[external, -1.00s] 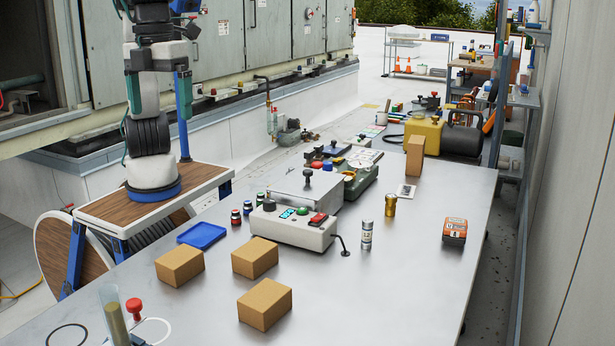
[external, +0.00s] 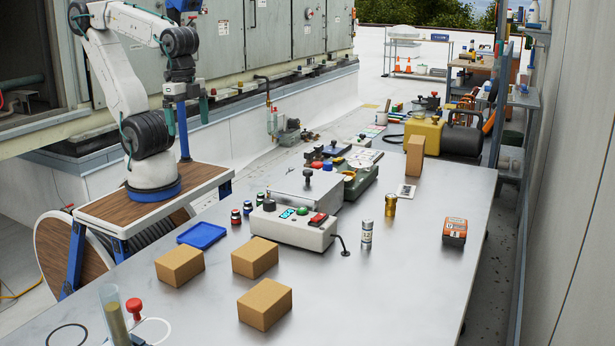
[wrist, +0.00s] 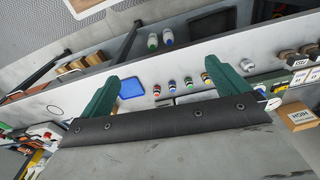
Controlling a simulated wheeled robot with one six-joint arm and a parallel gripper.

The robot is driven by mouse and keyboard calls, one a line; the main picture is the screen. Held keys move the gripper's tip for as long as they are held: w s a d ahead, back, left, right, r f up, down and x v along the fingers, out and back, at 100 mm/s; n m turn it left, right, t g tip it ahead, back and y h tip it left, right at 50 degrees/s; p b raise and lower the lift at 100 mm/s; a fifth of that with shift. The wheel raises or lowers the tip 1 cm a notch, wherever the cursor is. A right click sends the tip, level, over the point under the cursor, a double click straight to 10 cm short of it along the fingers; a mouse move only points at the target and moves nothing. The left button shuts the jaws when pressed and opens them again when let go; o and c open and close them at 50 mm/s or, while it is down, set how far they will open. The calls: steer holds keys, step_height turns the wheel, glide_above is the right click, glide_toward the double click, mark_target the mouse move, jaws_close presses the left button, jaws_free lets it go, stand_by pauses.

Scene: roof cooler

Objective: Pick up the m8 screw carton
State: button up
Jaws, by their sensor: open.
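Several plain brown cartons stand on the steel table: the left one (external: 180,266), the middle one (external: 255,258), the front one (external: 265,304) and an upright one (external: 414,156) farther back. A small orange and black labelled box (external: 455,231) is at the right. No M8 marking is readable, so I cannot tell which is the m8 screw carton. My gripper (external: 187,115) is open and empty, high above the table's far left side, apart from every carton. Its green fingers are spread in the wrist view (wrist: 162,70).
A control box (external: 295,230) with buttons stands mid-table. A blue tray (external: 202,235), small bottles, a silver canister (external: 366,234) and a brass cylinder (external: 390,205) stand around it. A glass tube (external: 113,315) is at front left. The table's right front is clear.

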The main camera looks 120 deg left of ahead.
steer(key=shift+s+a+r+n+t, duration=0.15)
steer(key=shift+a+r+n, duration=0.05)
steer(key=shift+a, duration=0.2)
steer(key=shift+s+a+r+n+t, duration=0.15)
steer(key=shift+a+r+n, duration=0.05)
steer(key=shift+a, duration=0.15)
steer(key=shift+d, duration=0.1)
